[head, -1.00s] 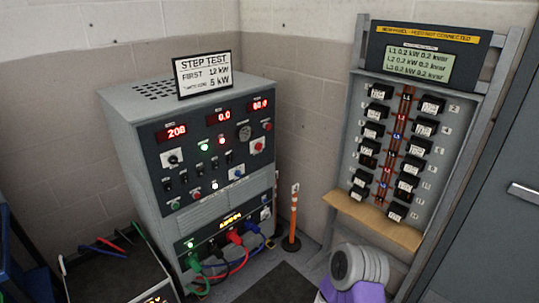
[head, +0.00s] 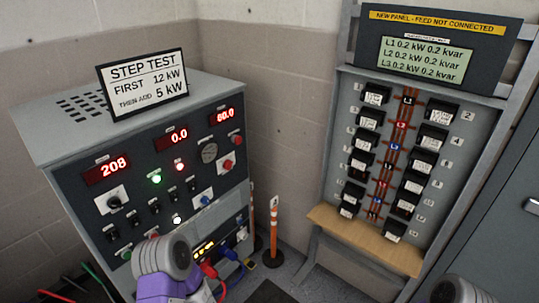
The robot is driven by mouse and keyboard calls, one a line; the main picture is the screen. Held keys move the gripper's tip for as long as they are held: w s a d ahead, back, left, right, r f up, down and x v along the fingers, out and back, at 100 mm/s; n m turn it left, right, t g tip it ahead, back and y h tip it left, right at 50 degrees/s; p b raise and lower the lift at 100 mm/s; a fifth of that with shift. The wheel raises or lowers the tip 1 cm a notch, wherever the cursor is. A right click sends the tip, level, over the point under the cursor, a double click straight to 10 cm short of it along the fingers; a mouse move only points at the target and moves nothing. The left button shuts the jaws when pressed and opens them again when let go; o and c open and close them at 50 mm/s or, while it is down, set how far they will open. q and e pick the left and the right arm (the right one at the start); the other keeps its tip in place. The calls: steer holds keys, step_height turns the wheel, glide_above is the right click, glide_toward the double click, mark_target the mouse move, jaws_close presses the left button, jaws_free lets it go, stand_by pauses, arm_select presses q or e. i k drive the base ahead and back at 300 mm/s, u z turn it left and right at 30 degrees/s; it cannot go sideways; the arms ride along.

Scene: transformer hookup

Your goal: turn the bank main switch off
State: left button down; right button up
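The grey load bank cabinet (head: 75,165) stands at the left. Its dark front panel carries red displays reading 208, 0.0 and 60.0, lit green, red and white lamps, and several small toggles. A black rotary switch on a white plate (head: 113,201) is at the panel's left. A blue-handled switch (head: 205,200) and a red knob (head: 228,163) are further right. The labels are too small to read, so I cannot tell which is the bank main switch. A purple and grey part of my arm covers the panel's lower middle. No gripper fingers show.
A step test sign (head: 142,84) stands on the cabinet. A breaker panel (head: 345,140) on a frame at the right reads feed not connected. An orange post (head: 273,235) stands between them. Coloured cables (head: 225,280) hang low at the cabinet front.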

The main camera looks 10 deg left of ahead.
mark_target(228, 164)
steer(key=u, duration=0.3)
steer(key=i, duration=1)
steer(key=u, duration=0.95)
steer(key=i, duration=0.2)
steer(key=u, duration=0.1)
